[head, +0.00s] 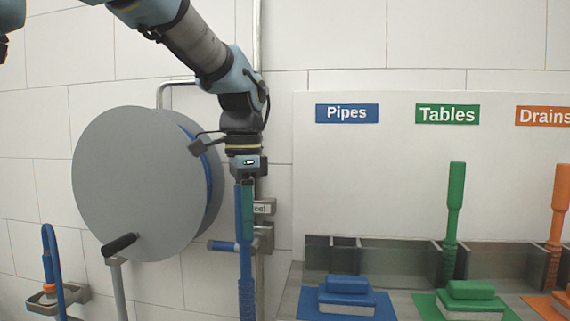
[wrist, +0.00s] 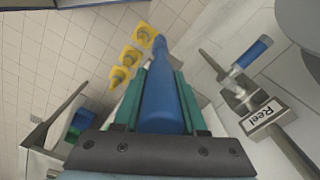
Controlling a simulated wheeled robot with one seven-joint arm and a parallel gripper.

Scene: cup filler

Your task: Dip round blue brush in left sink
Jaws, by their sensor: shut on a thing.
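My gripper (head: 247,215) points straight down in the head view, in front of the wall left of the Pipes sign. It is shut on the upright blue brush (head: 246,270), whose handle runs down out of the bottom of the picture. In the wrist view the brush's blue handle (wrist: 160,95) lies between the two green fingers of my gripper (wrist: 159,98). The brush's round head is not clearly visible. I cannot make out the left sink in either view.
A large grey hose reel (head: 140,185) stands left of my gripper. A blue-handled valve (head: 222,246) is close beside the brush. Green (head: 453,215) and orange (head: 559,225) brushes stand at a divided rack (head: 375,258). Yellow cones (wrist: 131,57) stand on the tiled floor.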

